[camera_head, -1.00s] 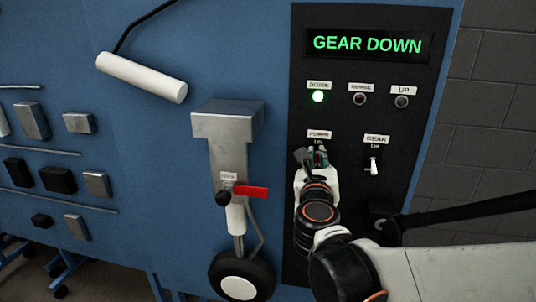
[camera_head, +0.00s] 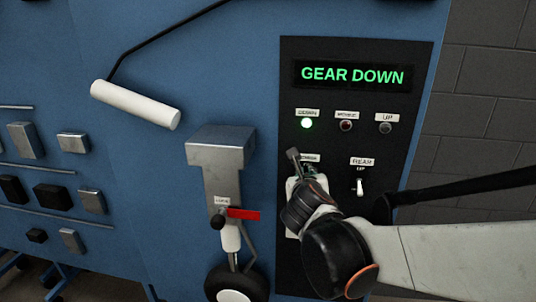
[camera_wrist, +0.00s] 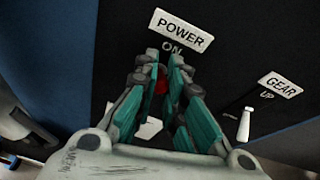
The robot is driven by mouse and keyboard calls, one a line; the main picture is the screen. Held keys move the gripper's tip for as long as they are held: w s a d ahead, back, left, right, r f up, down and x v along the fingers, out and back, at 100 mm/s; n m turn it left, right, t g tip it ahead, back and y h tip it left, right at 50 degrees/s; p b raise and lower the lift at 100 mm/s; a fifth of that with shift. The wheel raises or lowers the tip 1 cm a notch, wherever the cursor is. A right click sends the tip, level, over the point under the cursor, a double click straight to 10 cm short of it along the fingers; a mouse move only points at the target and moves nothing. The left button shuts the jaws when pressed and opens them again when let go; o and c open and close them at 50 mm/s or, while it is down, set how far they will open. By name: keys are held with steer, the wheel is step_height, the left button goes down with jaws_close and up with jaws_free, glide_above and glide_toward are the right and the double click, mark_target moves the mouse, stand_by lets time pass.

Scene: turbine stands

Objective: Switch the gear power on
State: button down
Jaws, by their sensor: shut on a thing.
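The black control panel (camera_head: 407,110) carries a POWER label, readable in the wrist view (camera_wrist: 181,30), with ON printed below it. My gripper (camera_wrist: 165,62) is at the panel just under this label, its teal fingers closed around the power switch. Only a small red part (camera_wrist: 162,84) of the power switch shows between the fingers; its lever position is hidden. In the head view my gripper (camera_head: 298,165) covers the switch.
The white gear switch (camera_head: 360,187) stands to the right of my gripper, below its GEAR label, and also shows in the wrist view (camera_wrist: 244,124). A landing gear model (camera_head: 220,170) with a red tag (camera_head: 243,214) is to the left. A dark bar (camera_head: 465,188) juts out at right.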

steer(key=shift+w+r, duration=0.1)
steer(key=shift+r, duration=0.1)
steer(key=c, duration=1.7)
jaws_free()
steer(key=shift+o, duration=0.2)
steer(key=v, duration=1.2)
steer(key=shift+f, duration=0.1)
